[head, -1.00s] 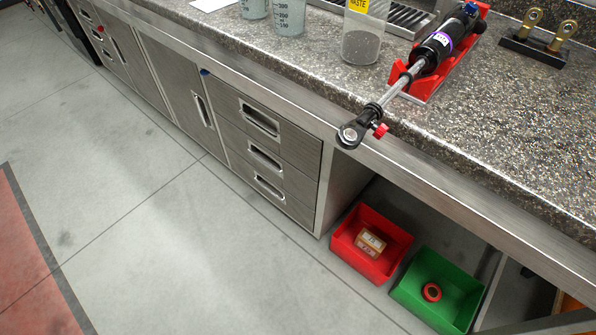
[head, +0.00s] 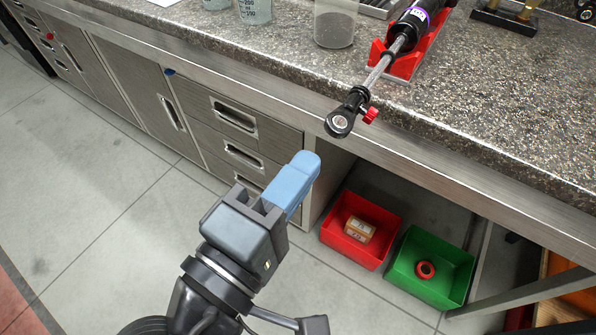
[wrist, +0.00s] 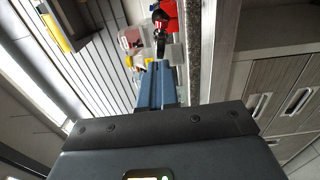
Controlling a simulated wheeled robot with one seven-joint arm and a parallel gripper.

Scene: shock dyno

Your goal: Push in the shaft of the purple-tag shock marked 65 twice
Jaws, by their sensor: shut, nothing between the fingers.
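The shock (head: 414,24) lies in a red cradle (head: 408,66) on the bench top, with a purple band around its black body. I cannot read the number on its tag. Its bare silver shaft (head: 380,70) extends toward me and ends in a black eye (head: 340,122) beyond the bench's front edge, with a red knob (head: 370,115) beside it. My gripper (head: 308,166) is shut and empty, its blue fingers pointing toward the eye, below and apart from it in the picture. In the wrist view the shut fingers (wrist: 158,72) point toward a dark end piece, probably the eye (wrist: 160,17).
Clear cups (head: 336,24) stand on the bench left of the shock. Brass fittings (head: 505,12) stand at the back right. Below the bench are a red bin (head: 386,222) holding a small box and a green bin (head: 455,284) holding a red ring. The floor (head: 120,200) at left is clear.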

